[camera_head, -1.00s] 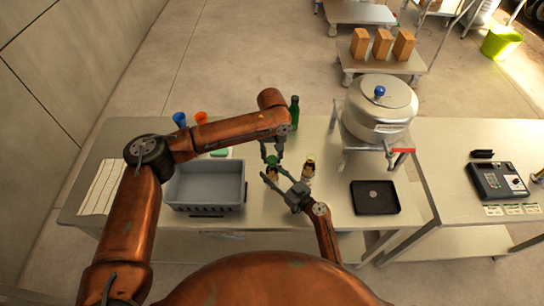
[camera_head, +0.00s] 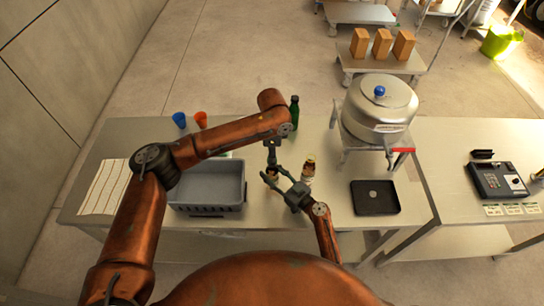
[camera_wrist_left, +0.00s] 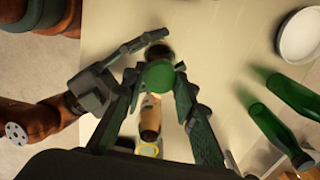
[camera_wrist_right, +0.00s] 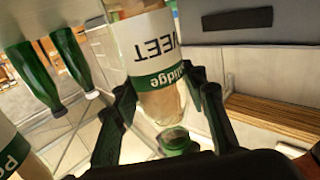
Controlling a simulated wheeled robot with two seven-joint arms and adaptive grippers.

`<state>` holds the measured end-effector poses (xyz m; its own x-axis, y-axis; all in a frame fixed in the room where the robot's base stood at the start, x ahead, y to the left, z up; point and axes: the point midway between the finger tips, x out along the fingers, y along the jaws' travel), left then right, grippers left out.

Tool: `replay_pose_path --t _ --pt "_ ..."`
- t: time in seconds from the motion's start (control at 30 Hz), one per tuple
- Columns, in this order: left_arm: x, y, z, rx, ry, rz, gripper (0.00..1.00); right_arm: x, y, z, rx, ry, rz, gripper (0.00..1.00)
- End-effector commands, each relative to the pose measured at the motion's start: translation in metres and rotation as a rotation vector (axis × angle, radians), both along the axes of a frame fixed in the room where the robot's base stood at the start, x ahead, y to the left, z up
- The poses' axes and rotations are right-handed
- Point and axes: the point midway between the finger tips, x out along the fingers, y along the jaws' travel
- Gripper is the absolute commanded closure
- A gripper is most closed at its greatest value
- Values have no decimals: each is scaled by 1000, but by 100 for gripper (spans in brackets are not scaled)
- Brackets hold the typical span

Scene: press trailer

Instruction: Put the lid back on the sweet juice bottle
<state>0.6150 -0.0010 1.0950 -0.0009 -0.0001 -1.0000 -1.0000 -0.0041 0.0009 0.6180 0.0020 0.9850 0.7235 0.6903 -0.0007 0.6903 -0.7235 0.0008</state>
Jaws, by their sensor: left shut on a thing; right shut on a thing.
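The sweet juice bottle, with a white and green "SWEET" label, shows large in the right wrist view (camera_wrist_right: 155,55). My right gripper (camera_head: 273,180) is shut around it near the middle of the table. The green lid (camera_wrist_left: 158,77) sits between the fingers of my left gripper (camera_wrist_left: 160,92), which is shut on it above the bottle. In the right wrist view the lid (camera_wrist_right: 175,140) lines up with the bottle's neck; I cannot tell if it is seated. In the head view my left gripper (camera_head: 271,158) hides the bottle's top.
A second juice bottle (camera_head: 308,168) stands close on the right. A grey crate (camera_head: 208,208) is left, a black tray (camera_head: 375,198) right. A green bottle (camera_head: 294,112) and blue (camera_head: 179,120) and orange (camera_head: 201,119) cups stand behind. A large pot (camera_head: 380,105) is at back right.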

Motion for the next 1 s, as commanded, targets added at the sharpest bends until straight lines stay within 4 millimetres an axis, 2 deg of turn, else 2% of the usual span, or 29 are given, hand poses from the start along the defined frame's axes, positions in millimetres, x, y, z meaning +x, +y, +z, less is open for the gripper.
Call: replay_pose_path --t 0.1,0.3,0.43,0.47,0.7,1.0 --pt "1 1 0 1 -2 -232 100 0 0 0 -1 -1 0 100" --pt "1 1 0 2 -3 -565 100 0 0 0 -1 -1 0 100" --pt "1 1 0 2 -3 -550 100 0 0 0 -1 -1 0 100" --pt "1 1 0 2 -3 -550 73 0 0 0 -1 -1 0 100" --pt "1 1 0 1 -2 -549 57 0 0 0 -1 -1 0 100" --pt "1 0 1 0 -2 -549 56 0 0 0 -1 -1 0 100"
